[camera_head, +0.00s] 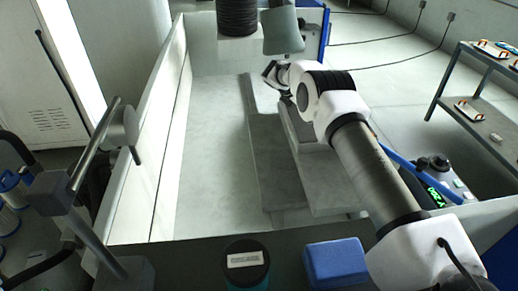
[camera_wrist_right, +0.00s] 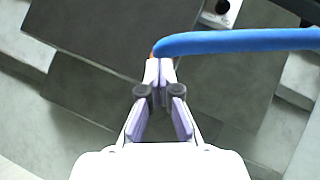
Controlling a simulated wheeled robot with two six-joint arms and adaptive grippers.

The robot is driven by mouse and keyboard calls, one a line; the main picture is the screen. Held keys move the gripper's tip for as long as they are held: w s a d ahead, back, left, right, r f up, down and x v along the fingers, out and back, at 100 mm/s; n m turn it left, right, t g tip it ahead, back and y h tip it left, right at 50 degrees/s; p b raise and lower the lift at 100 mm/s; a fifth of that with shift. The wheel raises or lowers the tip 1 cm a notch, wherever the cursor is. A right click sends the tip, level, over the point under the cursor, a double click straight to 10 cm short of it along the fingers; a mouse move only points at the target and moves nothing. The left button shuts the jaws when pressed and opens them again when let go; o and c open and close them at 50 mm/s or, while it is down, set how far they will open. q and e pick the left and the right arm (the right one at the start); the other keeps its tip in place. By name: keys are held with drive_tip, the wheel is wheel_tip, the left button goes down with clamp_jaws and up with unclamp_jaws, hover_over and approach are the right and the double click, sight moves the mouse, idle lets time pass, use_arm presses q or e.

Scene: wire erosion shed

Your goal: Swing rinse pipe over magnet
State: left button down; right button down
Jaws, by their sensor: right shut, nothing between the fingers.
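The blue rinse pipe (camera_wrist_right: 235,41) enters the right wrist view from the right and ends in an orange tip near my fingertips. In the head view, part of the pipe (camera_head: 405,166) shows beside my right arm, which hides the rest. My right gripper (camera_wrist_right: 159,72) is shut and empty, its fingertips beside the pipe's end; I cannot tell whether they touch it. In the head view the right gripper (camera_head: 275,74) is over the tank, below the grey machine head. Grey blocks (camera_head: 266,155) lie in the tank; I cannot tell which is the magnet. My left gripper is not in view.
The pale tank (camera_head: 205,170) has walls around it, with bare floor on its left. A machine head (camera_head: 282,32) hangs at the back. A blue box (camera_head: 335,262) and a dark round container (camera_head: 246,262) stand at the front edge. A shelf (camera_head: 473,100) stands at right.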

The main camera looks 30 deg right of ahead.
drive_tip(key=shift+d, duration=0.15)
drive_tip(key=shift+r, duration=0.1)
drive_tip(key=a, duration=1.3)
drive_tip(key=shift+r, duration=0.35)
